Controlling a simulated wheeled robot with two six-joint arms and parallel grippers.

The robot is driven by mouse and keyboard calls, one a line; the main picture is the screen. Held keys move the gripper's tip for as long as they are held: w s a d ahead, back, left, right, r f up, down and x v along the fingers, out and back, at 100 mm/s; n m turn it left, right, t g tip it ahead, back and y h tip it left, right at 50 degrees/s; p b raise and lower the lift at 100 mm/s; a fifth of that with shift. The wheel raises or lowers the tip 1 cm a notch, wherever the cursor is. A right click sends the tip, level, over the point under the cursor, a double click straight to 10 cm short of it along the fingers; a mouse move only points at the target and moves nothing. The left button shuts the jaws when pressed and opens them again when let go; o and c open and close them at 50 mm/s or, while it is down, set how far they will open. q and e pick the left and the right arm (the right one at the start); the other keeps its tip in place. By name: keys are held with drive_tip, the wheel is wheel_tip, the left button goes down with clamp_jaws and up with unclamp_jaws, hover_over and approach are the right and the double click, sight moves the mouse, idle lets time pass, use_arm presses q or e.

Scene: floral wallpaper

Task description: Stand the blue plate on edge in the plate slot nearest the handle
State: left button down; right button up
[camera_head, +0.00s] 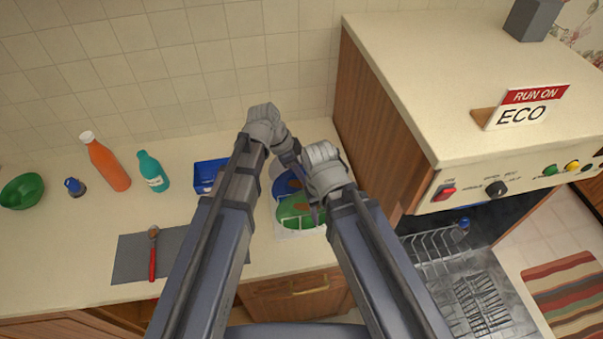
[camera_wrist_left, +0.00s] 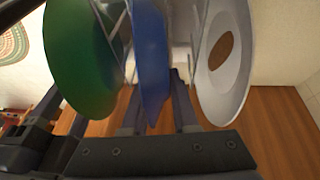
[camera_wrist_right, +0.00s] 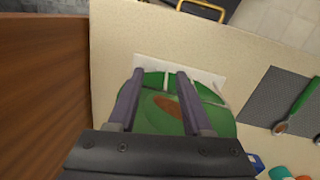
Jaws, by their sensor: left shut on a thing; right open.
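The blue plate (camera_head: 287,184) stands on edge in a white rack (camera_head: 287,232) on the counter, between a green plate (camera_head: 294,211) and a white plate (camera_wrist_left: 224,60). My left gripper (camera_head: 297,163) is shut on the blue plate, which shows between its fingers in the left wrist view (camera_wrist_left: 152,62). My right gripper (camera_head: 317,210) is open above the green plate, which shows between and below its fingers in the right wrist view (camera_wrist_right: 160,117). My arms and grippers hide part of the rack and plates. An open dishwasher with a wire rack (camera_head: 432,249) is at lower right.
A wooden-sided cabinet (camera_head: 372,130) rises right of the plates. Left on the counter are a blue container (camera_head: 207,175), a teal bottle (camera_head: 152,172), an orange bottle (camera_head: 108,165), a green bowl (camera_head: 21,191) and a grey mat (camera_head: 128,262) with a red-handled utensil (camera_head: 153,258).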

use_arm(q)
drive_tip(key=shift+r+p, duration=1.2)
drive_tip(key=shift+r, duration=0.1)
drive_tip(key=shift+r+p, duration=4.95)
